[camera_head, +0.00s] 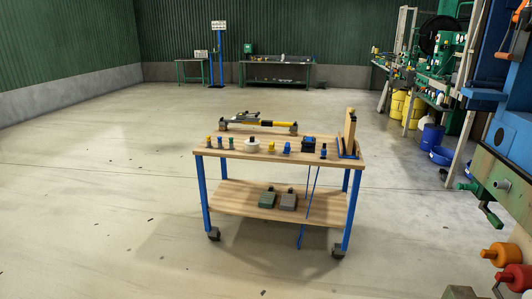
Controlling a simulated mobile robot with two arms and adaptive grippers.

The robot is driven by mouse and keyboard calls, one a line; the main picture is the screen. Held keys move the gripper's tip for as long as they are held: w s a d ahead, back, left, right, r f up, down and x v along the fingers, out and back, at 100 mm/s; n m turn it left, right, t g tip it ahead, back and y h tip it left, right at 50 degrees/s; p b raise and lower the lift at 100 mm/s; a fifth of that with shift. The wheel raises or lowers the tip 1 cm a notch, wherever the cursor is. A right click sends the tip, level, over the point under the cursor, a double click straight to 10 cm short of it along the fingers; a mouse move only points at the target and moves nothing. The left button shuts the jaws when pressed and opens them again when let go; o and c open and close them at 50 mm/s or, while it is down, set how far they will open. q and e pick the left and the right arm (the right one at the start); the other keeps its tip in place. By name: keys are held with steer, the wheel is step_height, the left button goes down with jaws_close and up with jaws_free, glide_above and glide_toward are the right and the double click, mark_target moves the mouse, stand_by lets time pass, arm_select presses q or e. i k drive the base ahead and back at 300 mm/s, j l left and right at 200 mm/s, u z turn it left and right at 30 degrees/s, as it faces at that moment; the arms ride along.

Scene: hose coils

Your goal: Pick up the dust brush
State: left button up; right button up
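A wheeled workbench (280,157) with a wooden top, a lower shelf and blue legs stands a short way ahead, in the middle of the view. No dust brush can be made out for certain at this size. An upright wooden piece (349,130) stands at the right end of the top beside a blue holder; I cannot tell whether it is a brush. A long yellow and grey tool (265,123) lies along the back edge. Neither of my grippers is in view.
A white roll (252,142) and several small coloured items are on the top. Two blocks, green (267,200) and grey (288,201), sit on the shelf. A large blue and green machine (500,150) stands at right. The floor left and in front is open.

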mark_target(287, 150)
steer(key=i+l+u, duration=0.25)
steer(key=u, duration=0.2)
steer(key=i+l+u, duration=0.45)
steer(key=i+l, duration=0.15)
steer(key=l, duration=0.15)
steer(key=i+l+u, duration=0.1)
steer(key=l, duration=0.25)
steer(key=i+l, duration=0.25)
steer(key=i+l+u, duration=0.15)
steer(key=l, duration=0.25)
steer(key=i+l, duration=0.15)
steer(key=l, duration=0.2)
steer(key=i+l+u, duration=0.1)
steer(key=l, duration=0.2)
steer(key=i+l, duration=0.15)
steer(key=l, duration=0.25)
steer(key=u, duration=0.05)
